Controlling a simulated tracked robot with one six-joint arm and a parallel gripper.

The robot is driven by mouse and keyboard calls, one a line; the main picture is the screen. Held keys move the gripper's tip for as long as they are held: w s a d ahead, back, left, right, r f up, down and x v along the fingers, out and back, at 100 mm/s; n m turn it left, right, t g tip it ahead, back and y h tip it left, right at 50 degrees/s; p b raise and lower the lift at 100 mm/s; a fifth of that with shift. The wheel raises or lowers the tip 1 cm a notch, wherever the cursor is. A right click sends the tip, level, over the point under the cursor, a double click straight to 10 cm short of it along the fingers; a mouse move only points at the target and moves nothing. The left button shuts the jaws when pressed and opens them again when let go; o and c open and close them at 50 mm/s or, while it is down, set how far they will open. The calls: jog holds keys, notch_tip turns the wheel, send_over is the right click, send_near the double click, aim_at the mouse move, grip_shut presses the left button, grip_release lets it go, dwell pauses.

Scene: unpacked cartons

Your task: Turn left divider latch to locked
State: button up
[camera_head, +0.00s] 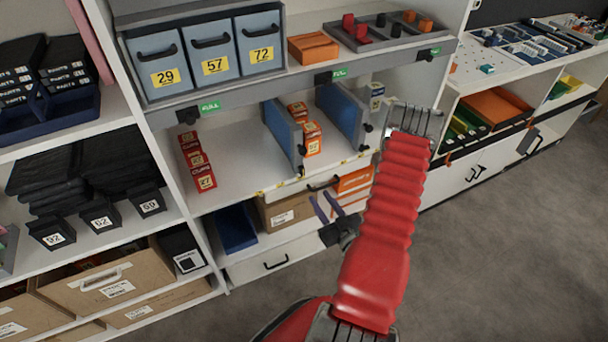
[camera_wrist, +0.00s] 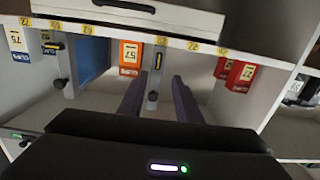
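The left divider (camera_head: 283,132) is an upright blue panel with a grey front edge, on the middle shelf between red and orange boxes. In the upside-down wrist view its grey front edge (camera_wrist: 154,78) bears a yellow-marked slot and a small dark latch knob (camera_wrist: 153,97). My gripper (camera_head: 325,206) is in front of and below the shelf in the head view. Its two purple fingers are open and empty in the wrist view (camera_wrist: 163,82), with the divider edge and knob seen between them. I cannot tell the depth gap. The latch's exact setting is unclear.
The right divider (camera_head: 343,114) stands beside the orange boxes (camera_head: 311,138). Red boxes (camera_head: 199,163) stand left of the left divider. Below the shelf are a white drawer front (camera_wrist: 130,15), a carton (camera_head: 284,213) and a blue bin (camera_head: 235,229).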

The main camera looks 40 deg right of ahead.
aim_at(303, 172)
jog(key=shift+s, duration=0.35)
jog(key=x, duration=1.4)
jog(key=shift+s+r, duration=0.1)
jog(key=shift+r, duration=0.1)
jog(key=shift+c, duration=0.2)
